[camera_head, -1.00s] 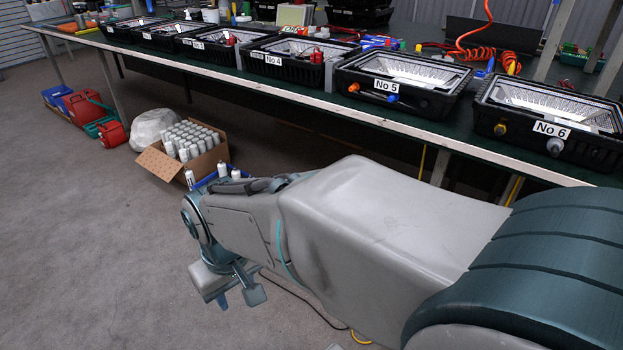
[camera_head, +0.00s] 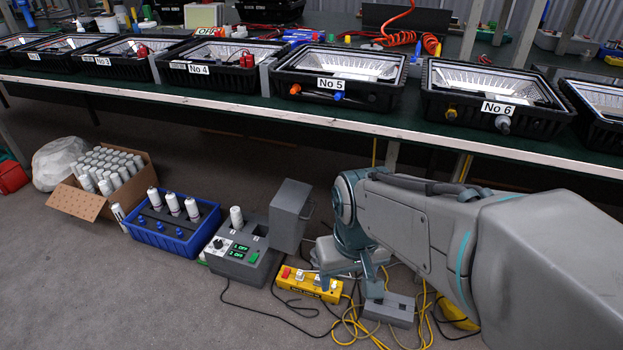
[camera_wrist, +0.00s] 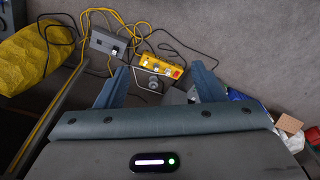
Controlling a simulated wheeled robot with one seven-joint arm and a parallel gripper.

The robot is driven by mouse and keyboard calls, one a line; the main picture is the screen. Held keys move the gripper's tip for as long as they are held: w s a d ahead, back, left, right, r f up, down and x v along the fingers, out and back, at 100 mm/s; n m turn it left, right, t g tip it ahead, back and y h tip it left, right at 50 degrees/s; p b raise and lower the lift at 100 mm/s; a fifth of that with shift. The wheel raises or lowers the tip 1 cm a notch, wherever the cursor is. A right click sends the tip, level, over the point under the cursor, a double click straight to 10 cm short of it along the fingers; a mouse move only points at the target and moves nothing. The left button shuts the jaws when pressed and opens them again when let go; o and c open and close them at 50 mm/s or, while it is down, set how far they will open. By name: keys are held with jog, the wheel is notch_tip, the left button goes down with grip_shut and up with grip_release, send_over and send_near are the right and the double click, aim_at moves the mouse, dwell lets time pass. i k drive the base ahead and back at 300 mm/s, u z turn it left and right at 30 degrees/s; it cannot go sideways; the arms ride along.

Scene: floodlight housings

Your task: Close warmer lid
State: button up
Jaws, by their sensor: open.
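The warmer (camera_head: 240,256) is a grey box on the floor with a lit green display, a dial and a green button. A white bottle (camera_head: 236,217) stands in its top. Its grey lid (camera_head: 290,212) stands raised at the right side, open, with a wire handle (camera_head: 308,211) on the right face. In the wrist view a similar wire handle (camera_wrist: 154,76) shows beyond the fingertips. My gripper (camera_wrist: 158,88) is open and empty, its blue fingers apart. In the head view it is right of the lid, apart from it and partly hidden by my arm.
A yellow power strip (camera_head: 308,284), a grey box (camera_head: 391,309) and loose cables lie on the floor near my gripper. A blue crate (camera_head: 172,235) with white bottles stands left of the warmer. The long bench (camera_head: 330,113) with floodlight housings runs behind.

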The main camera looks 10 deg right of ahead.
aim_at(289, 216)
jog(key=z, duration=0.5)
jog(key=k, duration=1.15)
jog(key=u, duration=0.5)
jog(key=i, duration=1.45)
jog(key=z, duration=0.4)
